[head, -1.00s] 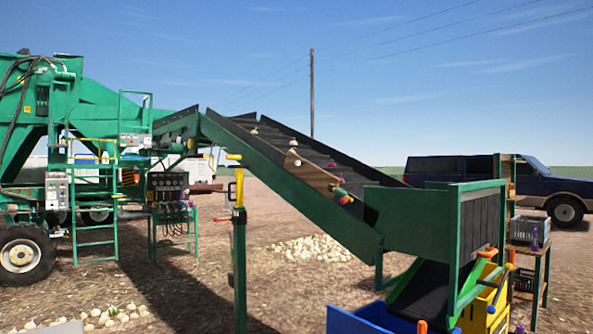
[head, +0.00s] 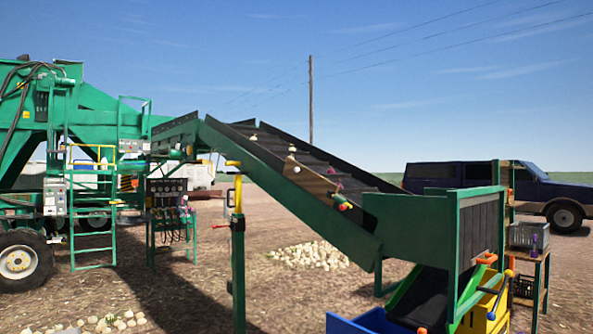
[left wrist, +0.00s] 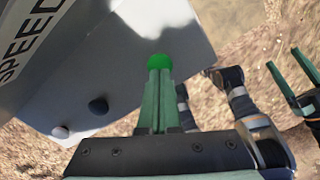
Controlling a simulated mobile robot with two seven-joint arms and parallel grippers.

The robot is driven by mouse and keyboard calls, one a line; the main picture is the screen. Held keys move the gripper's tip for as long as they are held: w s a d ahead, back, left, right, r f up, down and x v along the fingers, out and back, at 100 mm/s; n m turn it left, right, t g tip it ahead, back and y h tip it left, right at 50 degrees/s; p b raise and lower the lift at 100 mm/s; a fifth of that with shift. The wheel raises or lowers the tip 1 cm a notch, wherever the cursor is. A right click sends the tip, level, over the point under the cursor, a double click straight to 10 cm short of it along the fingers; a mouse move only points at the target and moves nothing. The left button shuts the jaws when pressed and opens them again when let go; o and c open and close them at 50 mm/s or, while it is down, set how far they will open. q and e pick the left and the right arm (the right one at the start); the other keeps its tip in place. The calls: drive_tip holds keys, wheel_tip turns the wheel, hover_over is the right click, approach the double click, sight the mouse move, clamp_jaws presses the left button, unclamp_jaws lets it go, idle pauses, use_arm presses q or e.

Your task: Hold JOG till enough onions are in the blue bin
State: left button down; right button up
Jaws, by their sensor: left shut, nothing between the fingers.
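The blue bin (head: 345,326) is cut off at the bottom of the head view under the black chute (head: 421,298); its inside is hidden. A few pale and reddish onions (head: 292,149) lie on the sloping elevator belt (head: 315,157). In the left wrist view, my left gripper (left wrist: 160,68) is shut and empty. Its fingertips are at a round green button (left wrist: 159,60) on a grey panel (left wrist: 120,45) lettered "SPEED"; I cannot tell whether the button is pressed. My right gripper (left wrist: 291,75) shows at the right edge, its fingers apart. Neither gripper shows in the head view.
A yellow bin (head: 495,318) stands right of the blue bin. A green post (head: 238,265) with a yellow handle stands before the elevator. Onion heaps (head: 310,254) lie on the ground. A dark vehicle (head: 450,173) is parked behind.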

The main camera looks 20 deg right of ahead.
use_arm(q)
drive_tip(key=shift+f, duration=0.2)
idle(0.3)
drive_tip(key=shift+f+b, duration=1)
drive_tip(key=shift+b, duration=0.05)
drive_tip(key=shift+r, duration=0.1)
idle(3.3)
wheel_tip(320, 180, up, 7)
drive_tip(key=p, duration=0.5)
drive_tip(key=shift+r, duration=0.1)
idle(0.6)
